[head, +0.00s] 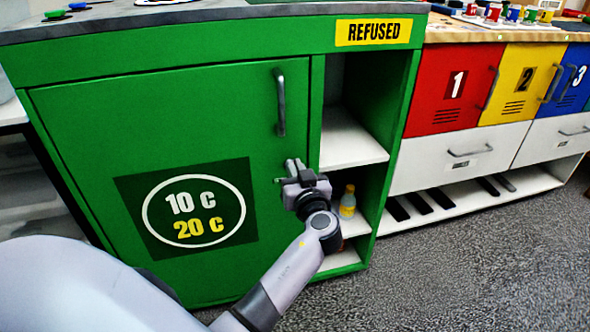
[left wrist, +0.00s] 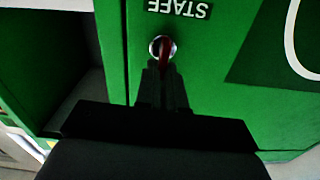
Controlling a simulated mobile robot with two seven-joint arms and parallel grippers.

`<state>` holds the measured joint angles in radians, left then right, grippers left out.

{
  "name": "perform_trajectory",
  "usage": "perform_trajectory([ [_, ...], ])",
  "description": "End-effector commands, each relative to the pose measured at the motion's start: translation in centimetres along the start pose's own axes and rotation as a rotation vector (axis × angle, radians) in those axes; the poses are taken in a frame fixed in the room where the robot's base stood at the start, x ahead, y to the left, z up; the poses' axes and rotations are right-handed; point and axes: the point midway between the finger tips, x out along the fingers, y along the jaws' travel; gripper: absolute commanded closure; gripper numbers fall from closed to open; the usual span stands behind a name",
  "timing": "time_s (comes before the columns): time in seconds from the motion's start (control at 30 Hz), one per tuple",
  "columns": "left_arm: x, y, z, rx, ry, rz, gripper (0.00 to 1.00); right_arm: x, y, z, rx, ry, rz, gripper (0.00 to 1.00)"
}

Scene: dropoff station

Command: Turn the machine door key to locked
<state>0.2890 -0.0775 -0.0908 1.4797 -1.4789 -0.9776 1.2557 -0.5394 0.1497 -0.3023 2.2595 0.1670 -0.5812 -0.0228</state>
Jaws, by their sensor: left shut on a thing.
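The green machine door (head: 110,110) is closed and has a grey vertical handle (head: 281,102). My left gripper (head: 293,170) is at the door's right edge, below the handle. In the left wrist view a red key (left wrist: 165,50) sits in a round silver lock (left wrist: 154,45) on the green door. My left gripper (left wrist: 163,80) is shut on the key there, and its dark fingers hide part of it. A STAFF label (left wrist: 179,8) is beside the lock, upside down in that view. The lock and key are hidden by the gripper in the head view. My right gripper is not in view.
Right of the door are open white shelves (head: 350,152) under a REFUSED sign (head: 374,32). A small yellow bottle (head: 348,201) stands on one, close to my left wrist. Numbered red, yellow and blue lockers (head: 452,90) stand farther right. Grey carpet (head: 450,270) is clear in front.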

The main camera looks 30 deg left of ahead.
Motion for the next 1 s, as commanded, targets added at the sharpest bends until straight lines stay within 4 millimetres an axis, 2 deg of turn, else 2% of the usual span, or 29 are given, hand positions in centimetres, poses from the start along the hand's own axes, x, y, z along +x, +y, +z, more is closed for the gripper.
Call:
perform_trajectory([
  [0.33, 0.1, 0.5, 0.0, 0.262, 0.003, 0.000, 1.00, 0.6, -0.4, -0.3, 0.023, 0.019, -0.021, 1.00],
  [1.0, 0.2, 1.4, 0.3, 0.901, 0.004, -0.002, 1.00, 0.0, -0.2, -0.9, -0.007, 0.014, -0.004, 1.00],
])
